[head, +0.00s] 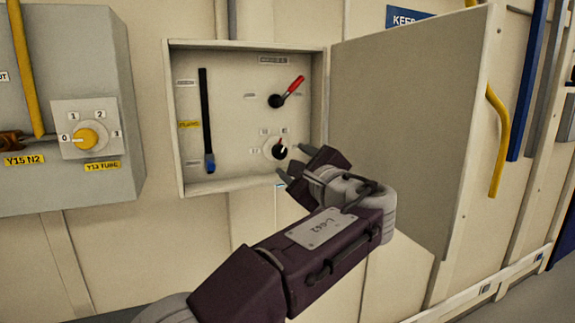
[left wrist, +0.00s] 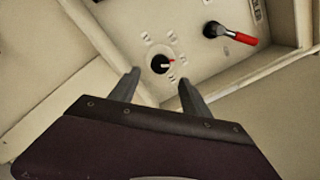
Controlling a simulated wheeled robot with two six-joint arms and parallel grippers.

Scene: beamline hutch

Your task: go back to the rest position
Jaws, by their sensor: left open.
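My left gripper (head: 289,169) is open and empty in front of the lower right of an open wall cabinet (head: 251,47). In the left wrist view the knob (left wrist: 160,64) lies beyond and between the two fingertips (left wrist: 157,83), and I see no contact. My left arm reaches up from the bottom of the head view. My right gripper shows in neither view.
The cabinet door (head: 408,110) hangs open to the right, close to my wrist. Inside are a red-handled lever (head: 289,91) and a black slot with a blue-tipped handle (head: 210,164). A grey box (head: 70,189) with a yellow knob (head: 88,139) is at left.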

